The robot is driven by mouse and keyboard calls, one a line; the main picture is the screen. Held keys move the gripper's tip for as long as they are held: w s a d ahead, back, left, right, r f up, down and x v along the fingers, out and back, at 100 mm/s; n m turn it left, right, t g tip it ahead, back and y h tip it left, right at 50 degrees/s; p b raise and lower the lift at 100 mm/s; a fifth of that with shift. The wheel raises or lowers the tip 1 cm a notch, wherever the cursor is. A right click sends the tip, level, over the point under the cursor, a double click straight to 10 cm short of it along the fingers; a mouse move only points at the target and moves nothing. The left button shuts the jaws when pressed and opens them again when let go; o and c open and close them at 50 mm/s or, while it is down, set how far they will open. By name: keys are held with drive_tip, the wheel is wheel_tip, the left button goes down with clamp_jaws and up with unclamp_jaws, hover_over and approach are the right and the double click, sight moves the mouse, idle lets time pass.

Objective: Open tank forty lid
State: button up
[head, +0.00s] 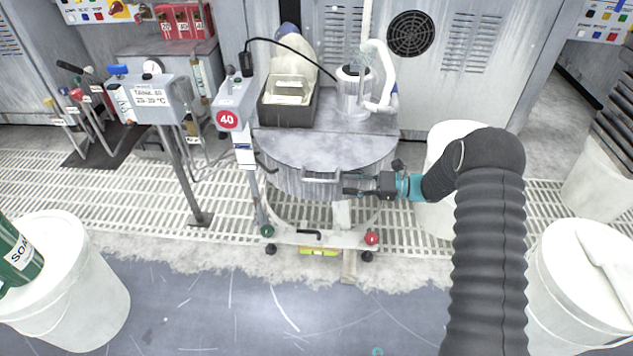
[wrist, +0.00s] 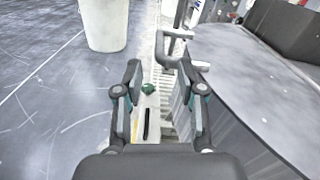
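Tank forty is the round grey metal tank in the middle of the head view, beside a post with a red 40 sign (head: 228,119). Its lid (head: 330,150) lies flat and looks closed. A bar handle (head: 320,179) is on its front edge; in the wrist view the handle (wrist: 172,48) is ahead of the fingers, slightly right. My gripper (head: 352,191) is at the tank's front right, just right of the handle. In the wrist view my gripper (wrist: 158,78) is open and empty, its right finger close to the lid (wrist: 240,80). It does not appear to hold the handle.
A black bin (head: 287,113) with a bag and a white canister (head: 353,92) stand at the back of the tank top. White drums (head: 70,290) stand at front left and right, another (head: 445,210) behind my arm. The front floor is mostly clear.

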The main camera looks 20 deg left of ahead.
sight(316, 180)
drive_tip(key=x, duration=1)
drive_tip(key=shift+d, duration=0.1)
clamp_jaws()
